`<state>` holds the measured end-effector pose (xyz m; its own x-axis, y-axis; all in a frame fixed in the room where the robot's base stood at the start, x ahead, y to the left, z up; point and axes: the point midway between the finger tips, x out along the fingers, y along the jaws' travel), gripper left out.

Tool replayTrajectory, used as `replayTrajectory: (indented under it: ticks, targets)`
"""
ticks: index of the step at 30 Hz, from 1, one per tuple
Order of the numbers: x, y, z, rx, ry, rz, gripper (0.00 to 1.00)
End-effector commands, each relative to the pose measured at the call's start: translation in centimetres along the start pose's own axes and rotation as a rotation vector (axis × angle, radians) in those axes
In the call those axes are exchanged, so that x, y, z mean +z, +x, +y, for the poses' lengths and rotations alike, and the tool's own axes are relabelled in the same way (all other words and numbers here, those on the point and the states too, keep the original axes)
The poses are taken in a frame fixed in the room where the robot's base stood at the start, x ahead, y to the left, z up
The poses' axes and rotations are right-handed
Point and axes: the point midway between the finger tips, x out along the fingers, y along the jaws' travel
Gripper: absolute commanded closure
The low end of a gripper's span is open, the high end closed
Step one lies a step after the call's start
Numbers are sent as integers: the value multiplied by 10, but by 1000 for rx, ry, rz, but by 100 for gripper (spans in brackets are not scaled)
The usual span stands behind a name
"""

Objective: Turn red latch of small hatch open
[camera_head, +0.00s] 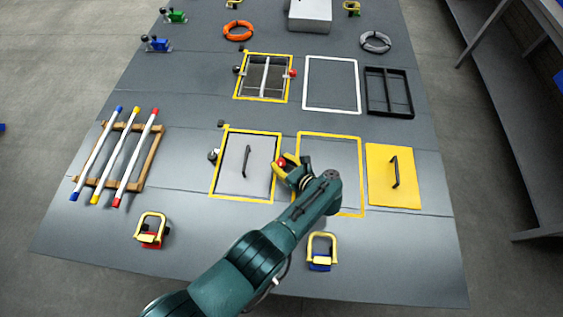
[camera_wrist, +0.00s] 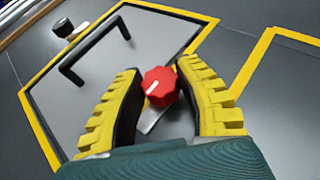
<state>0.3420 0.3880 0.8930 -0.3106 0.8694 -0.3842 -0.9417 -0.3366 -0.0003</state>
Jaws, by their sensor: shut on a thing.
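The small hatch (camera_head: 232,170) is a grey panel with a black handle inside a yellow outline, and its lid lies flat. It also shows in the wrist view (camera_wrist: 95,80). The red latch (camera_wrist: 160,87) is a red knob with a white mark at the hatch's right edge. In the head view the red latch (camera_head: 281,162) is partly covered by my gripper (camera_head: 285,165). In the wrist view the yellow ribbed fingers of my gripper (camera_wrist: 162,100) stand on both sides of the knob and are shut on it.
A black knob (camera_head: 213,156) sits on the hatch's left edge. A yellow panel with a handle (camera_head: 380,190) lies to the right, beyond an empty yellow outline (camera_head: 345,136). A second frame with a red knob (camera_head: 292,73) is farther back. A rack of rods (camera_head: 148,165) stands left.

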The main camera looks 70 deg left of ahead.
Motion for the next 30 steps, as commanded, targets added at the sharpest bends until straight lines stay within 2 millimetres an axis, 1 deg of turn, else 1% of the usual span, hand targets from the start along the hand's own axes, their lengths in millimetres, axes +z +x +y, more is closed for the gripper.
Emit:
replayTrajectory:
  ticks: [1,5,6,14,17,20,24,27,30]
  targets:
    - [-2,1,1,1,3,1,63]
    - [-1,1,1,1,2,1,38]
    - [-1,1,1,1,2,0,36]
    - [0,0,0,0,1,0,36]
    - [-1,-8,0,-2,2,0,36]
    - [-1,-26,0,-5,0,-1,36]
    - [-1,-63,0,-6,1,0,36]
    - [-1,-87,0,-4,2,0,36]
    - [-1,-105,0,-3,2,0,36]
